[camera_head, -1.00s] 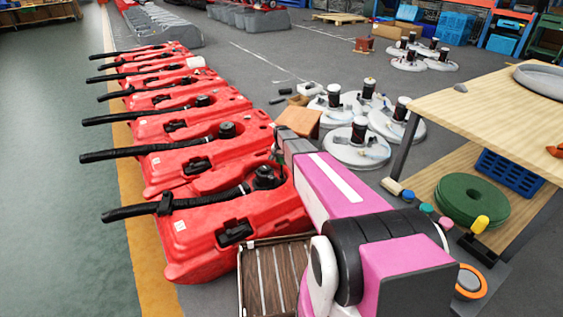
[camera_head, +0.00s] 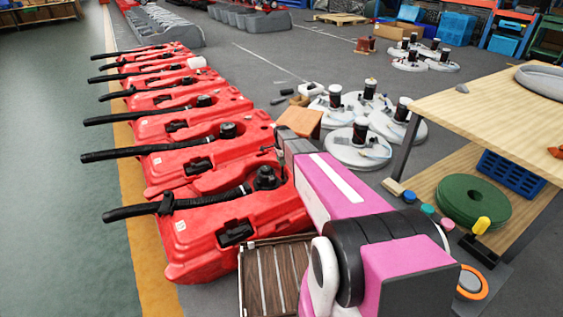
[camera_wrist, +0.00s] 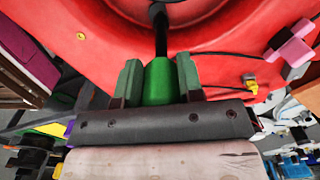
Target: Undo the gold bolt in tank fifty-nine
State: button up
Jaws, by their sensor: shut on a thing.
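In the wrist view my gripper (camera_wrist: 159,70) is shut on the green handle (camera_wrist: 158,86) of a tool with a dark shaft (camera_wrist: 159,30). The shaft points away from me over a red tank (camera_wrist: 225,45); its tip is out of view, so contact cannot be told. A small gold bolt head (camera_wrist: 81,36) shows on the red surface, left of the shaft and apart from it. In the head view several red tanks (camera_head: 215,238) stand in a row. No tank number is readable.
Black hoses (camera_head: 135,210) stick out left from the tanks. A slatted wooden crate (camera_head: 268,275) sits by the nearest tank. White round units (camera_head: 358,150) stand on the floor to the right, near a wooden workbench (camera_head: 480,105). The floor left of the tanks is clear.

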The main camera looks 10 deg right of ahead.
jog(key=m, duration=0.4)
jog(key=shift+w, duration=0.15)
jog(key=m, duration=0.4)
jog(key=shift+w+m, duration=0.1)
jog(key=shift+m, duration=0.3)
jog(key=shift+f, duration=0.9)
dwell(0.5)
jog(key=n, duration=0.7)
jog(key=shift+s, duration=0.2)
jog(key=n, duration=0.3)
jog(key=shift+s, duration=0.1)
jog(key=shift+n, duration=0.3)
